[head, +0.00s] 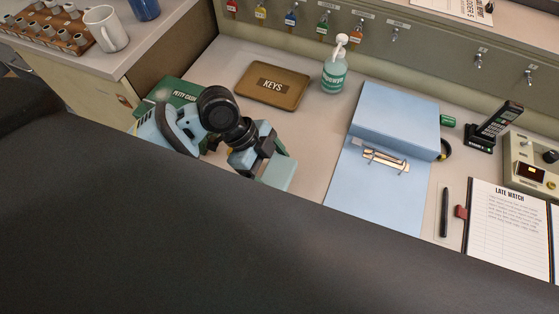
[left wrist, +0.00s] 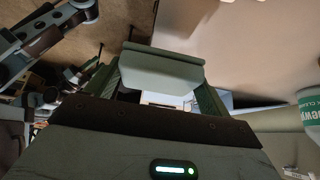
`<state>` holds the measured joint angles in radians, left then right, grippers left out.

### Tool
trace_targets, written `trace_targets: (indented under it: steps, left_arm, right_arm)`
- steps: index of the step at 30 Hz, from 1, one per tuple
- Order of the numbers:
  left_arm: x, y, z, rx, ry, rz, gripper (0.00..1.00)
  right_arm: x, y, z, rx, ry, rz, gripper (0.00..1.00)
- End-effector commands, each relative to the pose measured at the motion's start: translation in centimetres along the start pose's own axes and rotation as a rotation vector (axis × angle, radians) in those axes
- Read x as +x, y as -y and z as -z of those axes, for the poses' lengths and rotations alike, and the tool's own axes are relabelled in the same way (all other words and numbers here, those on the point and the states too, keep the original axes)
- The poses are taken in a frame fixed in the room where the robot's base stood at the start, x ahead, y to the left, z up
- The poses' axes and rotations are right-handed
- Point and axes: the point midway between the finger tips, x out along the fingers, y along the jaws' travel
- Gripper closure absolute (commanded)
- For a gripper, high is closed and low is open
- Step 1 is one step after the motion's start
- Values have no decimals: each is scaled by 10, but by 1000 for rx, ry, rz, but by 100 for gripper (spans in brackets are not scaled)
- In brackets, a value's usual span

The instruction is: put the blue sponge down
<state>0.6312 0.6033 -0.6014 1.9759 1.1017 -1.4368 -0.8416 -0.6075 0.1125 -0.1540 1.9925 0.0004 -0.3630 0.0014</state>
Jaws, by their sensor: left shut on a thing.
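The blue sponge (head: 279,172), a pale blue-green block, is held at the end of my left gripper (head: 268,153) in the head view. The gripper is shut on it, over the desk's near left part. In the left wrist view the sponge (left wrist: 160,73) shows as a grey-green block between the two fingers. Whether its underside touches the desk cannot be told. My right gripper is not in view.
A brown KEYS tray (head: 273,85) and a soap bottle (head: 335,72) stand behind the gripper. A green petty cash box (head: 178,90) is partly hidden behind my arm. A blue binder (head: 394,120) lies to the right. Bare desk (head: 312,135) shows between sponge and binder.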

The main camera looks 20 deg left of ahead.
Motion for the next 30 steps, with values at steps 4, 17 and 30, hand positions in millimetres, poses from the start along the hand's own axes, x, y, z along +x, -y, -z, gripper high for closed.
trace_targets:
  steps: [4, 17, 30]
  left_arm:
    - [2, 22, 0, -1, 0, 0, 40]
    - [13, 37, -5, -4, 0, -5, 40]
    - [34, 38, -19, 0, 1, 0, 40]
  right_arm:
    - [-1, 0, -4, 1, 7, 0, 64]
    - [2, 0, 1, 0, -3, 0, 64]
    - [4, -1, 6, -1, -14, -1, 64]
